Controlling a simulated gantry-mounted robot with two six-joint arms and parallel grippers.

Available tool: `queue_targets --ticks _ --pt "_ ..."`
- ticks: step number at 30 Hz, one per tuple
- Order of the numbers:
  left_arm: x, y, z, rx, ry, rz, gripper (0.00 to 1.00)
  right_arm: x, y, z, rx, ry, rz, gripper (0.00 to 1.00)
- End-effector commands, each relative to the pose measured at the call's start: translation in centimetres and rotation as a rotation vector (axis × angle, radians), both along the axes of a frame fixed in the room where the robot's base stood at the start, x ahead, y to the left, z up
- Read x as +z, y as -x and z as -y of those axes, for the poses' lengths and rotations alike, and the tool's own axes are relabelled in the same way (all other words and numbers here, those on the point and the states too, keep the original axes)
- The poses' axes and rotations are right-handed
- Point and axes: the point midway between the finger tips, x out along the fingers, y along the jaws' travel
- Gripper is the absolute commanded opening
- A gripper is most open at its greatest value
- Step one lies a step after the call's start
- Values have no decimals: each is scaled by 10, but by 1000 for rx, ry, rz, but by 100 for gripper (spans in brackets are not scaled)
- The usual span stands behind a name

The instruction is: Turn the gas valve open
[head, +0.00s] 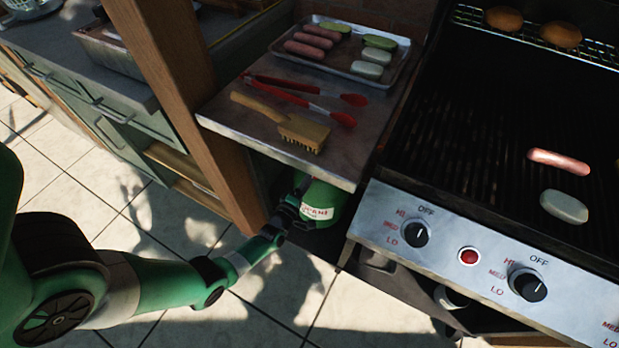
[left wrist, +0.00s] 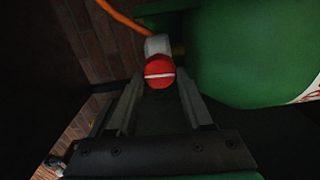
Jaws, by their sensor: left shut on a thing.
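The green gas cylinder (head: 322,200) stands under the side shelf, its top hidden there in the head view. It also shows at the right of the left wrist view (left wrist: 245,50). The gas valve's red round knob (left wrist: 159,72) has a white line lying roughly level across its face. It sits on a pale valve body (left wrist: 158,45) beside the cylinder. My left gripper (head: 300,185) reaches under the shelf at the cylinder. Its two fingers are shut on the red knob, one at each side, in the left wrist view (left wrist: 157,88). My right gripper is out of view.
An orange hose (left wrist: 122,18) runs near the valve. The shelf (head: 225,112) above my gripper holds a brush (head: 285,122), red tongs (head: 300,90) and a tray (head: 398,62) of food. A wooden post (head: 190,95) stands left; the grill's control panel (head: 440,252) is right.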

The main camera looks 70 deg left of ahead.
Motion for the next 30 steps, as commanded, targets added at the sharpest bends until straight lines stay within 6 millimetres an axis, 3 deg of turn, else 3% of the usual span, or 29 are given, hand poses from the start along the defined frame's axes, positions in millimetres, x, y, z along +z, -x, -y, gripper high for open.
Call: queue_targets --ticks 20,21,25,30 --pt "0 0 0 0 56 44 0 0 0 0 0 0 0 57" --pt "0 0 0 0 56 44 56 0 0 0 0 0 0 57" --pt "0 0 0 0 56 44 79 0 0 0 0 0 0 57" --pt "0 0 0 0 56 44 80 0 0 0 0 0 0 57"
